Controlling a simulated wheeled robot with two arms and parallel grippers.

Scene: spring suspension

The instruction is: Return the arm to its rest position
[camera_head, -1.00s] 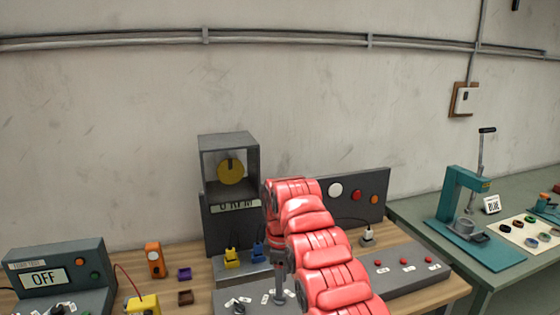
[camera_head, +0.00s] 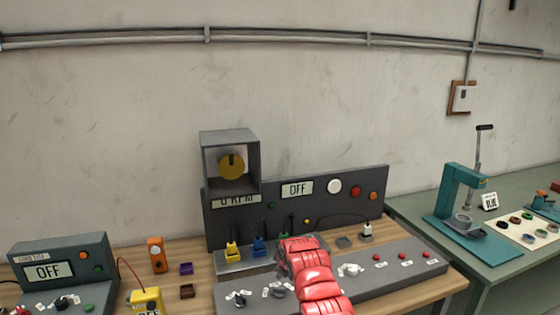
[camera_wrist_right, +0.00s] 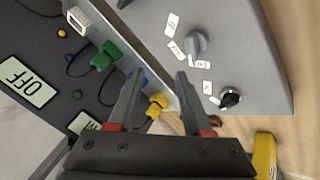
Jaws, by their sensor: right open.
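My red right arm (camera_head: 314,277) comes in from the bottom of the head view, over the grey control console (camera_head: 385,274). Its gripper is hidden there behind the arm. In the right wrist view my right gripper (camera_wrist_right: 157,88) is open, with nothing between its two dark fingers. Past the fingers lie a green plug (camera_wrist_right: 104,56), a yellow plug (camera_wrist_right: 158,103) and part of a blue one, along the panel's edge. A grey knob (camera_wrist_right: 196,44) and a black knob (camera_wrist_right: 230,98) with white labels are on the console. My left gripper is not in view.
The upright panel (camera_head: 300,215) reads OFF, with a boxed yellow disc (camera_head: 231,166) at its left. A teal OFF unit (camera_head: 60,262), an orange device (camera_head: 156,255) and a yellow meter (camera_head: 146,300) stand at left. A teal press (camera_head: 462,205) stands on the right table.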

